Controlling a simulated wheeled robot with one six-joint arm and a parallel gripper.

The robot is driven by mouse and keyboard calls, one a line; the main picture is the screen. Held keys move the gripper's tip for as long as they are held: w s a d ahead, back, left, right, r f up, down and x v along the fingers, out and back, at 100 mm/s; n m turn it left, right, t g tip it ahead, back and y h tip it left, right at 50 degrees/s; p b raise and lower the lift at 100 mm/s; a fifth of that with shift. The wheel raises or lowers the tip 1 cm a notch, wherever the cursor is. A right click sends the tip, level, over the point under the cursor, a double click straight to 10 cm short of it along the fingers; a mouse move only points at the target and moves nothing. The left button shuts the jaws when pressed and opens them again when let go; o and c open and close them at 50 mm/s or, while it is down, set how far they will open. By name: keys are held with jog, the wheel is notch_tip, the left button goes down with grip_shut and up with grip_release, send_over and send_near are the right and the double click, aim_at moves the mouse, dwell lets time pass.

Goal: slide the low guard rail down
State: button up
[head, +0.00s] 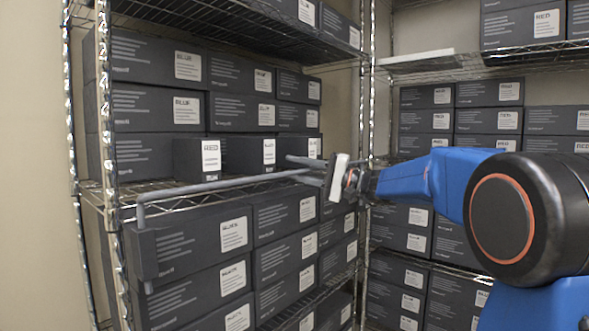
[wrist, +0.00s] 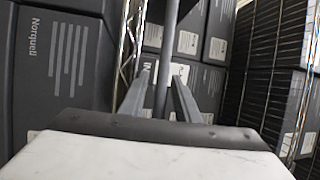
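The low guard rail (head: 222,186) is a thin grey bar along the front of the left rack's middle shelf. Its near end turns down at the left; its far end is hidden by my gripper. My gripper (head: 300,170) is at the right part of the rail, its two grey fingers spread above and below the bar's line. In the wrist view, a dark grey bar (wrist: 166,45), apparently the rail, runs between the fingers of my gripper (wrist: 163,78), with narrow gaps showing on both sides. The fingers look open around it; contact at the tips is unclear.
Dark boxes (head: 155,108) fill the left wire rack above and below the rail. A smaller RED box (head: 197,160) stands close behind the rail. A rack post (head: 108,150) stands at the left. A second rack with boxes (head: 490,120) stands behind my arm.

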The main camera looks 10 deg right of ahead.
jog(key=v, duration=1.7)
